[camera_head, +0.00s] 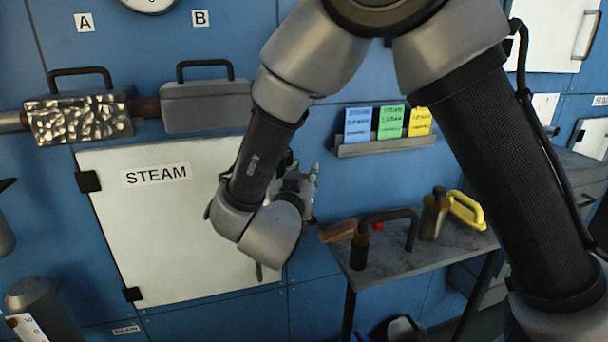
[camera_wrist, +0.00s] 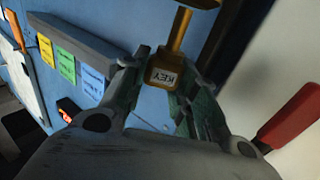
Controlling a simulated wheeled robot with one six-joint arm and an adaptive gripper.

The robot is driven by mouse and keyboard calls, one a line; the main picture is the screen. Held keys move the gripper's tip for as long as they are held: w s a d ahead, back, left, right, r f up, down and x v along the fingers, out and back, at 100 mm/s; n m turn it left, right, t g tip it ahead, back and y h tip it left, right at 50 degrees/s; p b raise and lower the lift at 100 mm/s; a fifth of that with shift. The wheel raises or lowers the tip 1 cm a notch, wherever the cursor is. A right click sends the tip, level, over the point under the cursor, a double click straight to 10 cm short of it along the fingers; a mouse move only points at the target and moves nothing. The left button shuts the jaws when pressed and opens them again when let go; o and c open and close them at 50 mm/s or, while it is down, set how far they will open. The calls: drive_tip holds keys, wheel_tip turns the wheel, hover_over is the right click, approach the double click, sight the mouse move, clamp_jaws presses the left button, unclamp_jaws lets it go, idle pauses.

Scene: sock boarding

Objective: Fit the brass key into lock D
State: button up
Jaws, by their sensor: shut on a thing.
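The brass key (camera_wrist: 181,36) shows in the wrist view as a brass-coloured shaft with a block labelled KEY at its near end. In the head view my gripper (camera_head: 303,192) is partly hidden behind my arm, in front of the right part of the STEAM panel. I cannot make out the key there. No lock marked D is visible; only signs A (camera_head: 84,22) and B (camera_head: 200,18) show.
The white STEAM panel (camera_head: 150,225) is on the blue wall. A card rack (camera_head: 385,146) holds coloured cards. A grey bench (camera_head: 440,245) at right bears a wooden-handled tool (camera_head: 338,232), a dark bent handle (camera_head: 385,214) and a yellow handle (camera_head: 466,210). A red handle (camera_wrist: 291,118) shows in the wrist view.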

drive_tip(key=shift+f, duration=1.9)
drive_tip(key=o, duration=1.1)
drive_tip(key=shift+o, duration=0.2)
drive_tip(key=v, duration=1.2)
